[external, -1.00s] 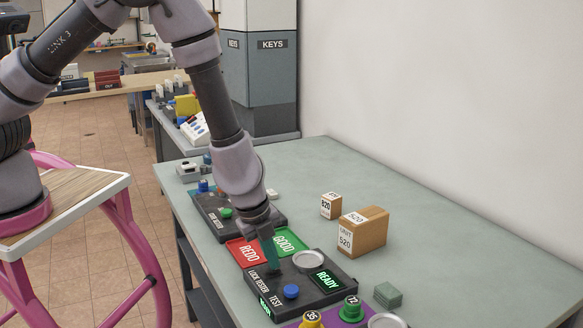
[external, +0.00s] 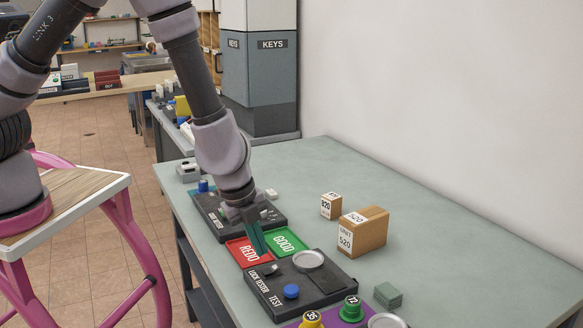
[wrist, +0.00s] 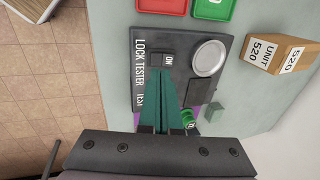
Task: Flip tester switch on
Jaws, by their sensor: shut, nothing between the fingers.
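The dark lock tester (external: 305,305) sits on the bench, with a grey round pan, a blue button (external: 291,291) and a small grey switch (external: 269,269). Its display (external: 327,281) is dark. In the wrist view, the switch (wrist: 157,61) is at the tester's upper left beside an ON label (wrist: 169,61). My gripper (external: 260,253) is shut and empty, its teal fingers pointing down just behind the switch in the external view. In the wrist view the fingertips (wrist: 166,80) appear just below the switch; I cannot tell whether they touch it. The fingers hide part of the tester.
Red REDO (external: 247,252) and green GOOD (external: 286,242) trays lie behind the tester. Another dark device (external: 206,208) is farther back. Boxes marked 520 (external: 363,232) stand right. Green and yellow knobs (external: 351,308) are in front. The bench's right side is mostly clear.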

